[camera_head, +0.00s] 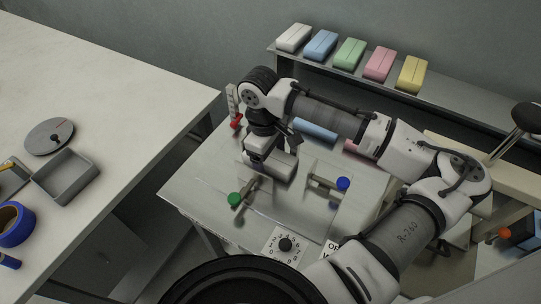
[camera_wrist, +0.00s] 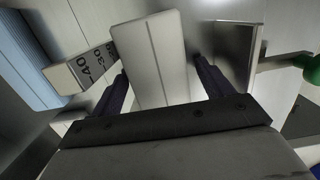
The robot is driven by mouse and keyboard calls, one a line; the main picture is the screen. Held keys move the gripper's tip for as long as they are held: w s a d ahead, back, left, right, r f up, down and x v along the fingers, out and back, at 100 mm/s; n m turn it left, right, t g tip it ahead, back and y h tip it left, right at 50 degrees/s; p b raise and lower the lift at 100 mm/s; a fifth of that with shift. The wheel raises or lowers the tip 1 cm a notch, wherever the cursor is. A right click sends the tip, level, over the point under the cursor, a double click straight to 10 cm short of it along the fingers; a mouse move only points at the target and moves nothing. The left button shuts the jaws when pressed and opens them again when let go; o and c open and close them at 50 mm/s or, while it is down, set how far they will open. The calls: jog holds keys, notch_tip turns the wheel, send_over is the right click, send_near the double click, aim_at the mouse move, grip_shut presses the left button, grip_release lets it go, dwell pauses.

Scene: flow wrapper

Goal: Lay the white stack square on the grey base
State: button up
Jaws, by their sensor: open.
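In the wrist view, a long white stack (camera_wrist: 150,50) with a line along its top lies between the two dark fingers of my gripper (camera_wrist: 162,72). The gripper is open, with visible room between the right finger and the stack; the left finger is close beside it. The stack's near end is hidden behind the gripper body. In the head view my gripper (camera_head: 268,170) is low over the grey machine top, which I take as the grey base (camera_head: 190,190). The arm hides most of what is under it there, so I cannot tell how squarely the stack lies.
A guide with a green knob (camera_head: 234,199) and one with a blue knob (camera_head: 343,184) flank the near area. A marked scale (camera_wrist: 83,68) and a blue block (camera_wrist: 27,62) lie left of the stack. A shelf (camera_head: 440,101) behind holds several coloured blocks.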

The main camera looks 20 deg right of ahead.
notch_tip(320, 180, up, 14)
jog(key=w+a+p, duration=0.1)
jog(key=p, duration=0.7)
jog(key=shift+f+p, duration=0.15)
jog(key=shift+p, duration=0.2)
jog(key=shift+w, duration=0.1)
